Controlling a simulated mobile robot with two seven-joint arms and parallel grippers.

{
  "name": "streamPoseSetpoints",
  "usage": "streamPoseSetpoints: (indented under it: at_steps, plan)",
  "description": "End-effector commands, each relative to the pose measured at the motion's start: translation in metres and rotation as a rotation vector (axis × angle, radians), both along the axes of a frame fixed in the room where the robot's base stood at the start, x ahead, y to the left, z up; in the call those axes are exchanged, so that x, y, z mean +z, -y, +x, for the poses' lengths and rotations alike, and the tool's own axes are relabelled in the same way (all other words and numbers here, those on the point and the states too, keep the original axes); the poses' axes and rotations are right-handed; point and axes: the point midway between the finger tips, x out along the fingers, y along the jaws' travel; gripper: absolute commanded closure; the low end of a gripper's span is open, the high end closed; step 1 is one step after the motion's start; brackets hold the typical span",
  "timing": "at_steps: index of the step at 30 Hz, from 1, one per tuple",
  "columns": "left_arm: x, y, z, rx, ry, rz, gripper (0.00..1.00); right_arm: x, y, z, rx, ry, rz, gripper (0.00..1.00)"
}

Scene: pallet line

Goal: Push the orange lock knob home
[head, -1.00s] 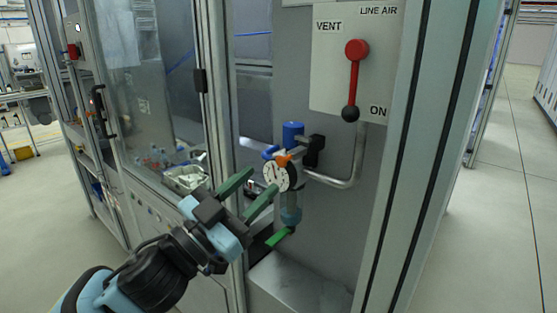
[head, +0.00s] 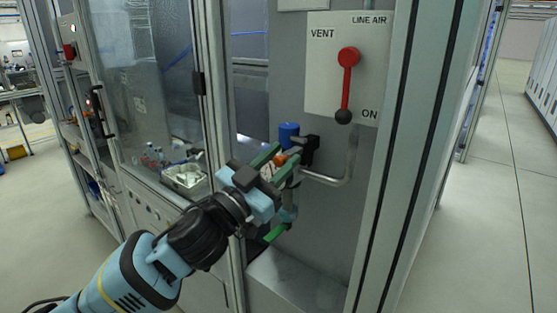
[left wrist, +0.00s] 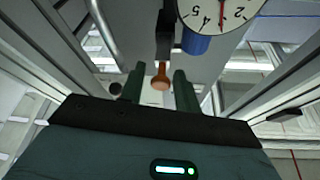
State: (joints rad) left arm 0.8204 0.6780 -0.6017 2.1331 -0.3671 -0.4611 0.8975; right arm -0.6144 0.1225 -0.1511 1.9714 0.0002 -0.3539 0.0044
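The orange lock knob (head: 281,159) sits on the air regulator, just below its blue cap (head: 289,134). In the left wrist view the orange knob (left wrist: 160,77) shows between the two green fingers, with gaps on both sides. My left gripper (head: 276,163) is open at the regulator, its green fingers on either side of the knob. It also shows in the left wrist view (left wrist: 160,88). The gauge (left wrist: 218,12) is cut off at the top of that view and largely hidden by my gripper in the head view. My right gripper is not in view.
The cabinet's frame post (head: 215,100) stands left of my gripper. A metal ledge (head: 297,280) lies below.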

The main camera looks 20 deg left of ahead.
Motion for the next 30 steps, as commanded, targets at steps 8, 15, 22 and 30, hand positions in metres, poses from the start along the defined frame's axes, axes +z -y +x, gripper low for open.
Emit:
streamPoseSetpoints:
  at_steps: [8,15,22,30]
  plan:
    - [0.0,0.0,0.0,0.0,0.0,0.0,1.0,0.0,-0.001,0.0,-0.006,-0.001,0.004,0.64]
    - [0.0,0.001,0.002,0.001,0.0,-0.001,1.0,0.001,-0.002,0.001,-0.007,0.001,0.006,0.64]
    - [0.001,0.007,0.022,0.001,-0.002,-0.002,1.0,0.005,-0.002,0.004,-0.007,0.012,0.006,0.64]
    - [0.0,0.008,0.025,0.002,-0.001,-0.001,1.0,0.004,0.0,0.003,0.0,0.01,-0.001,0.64]
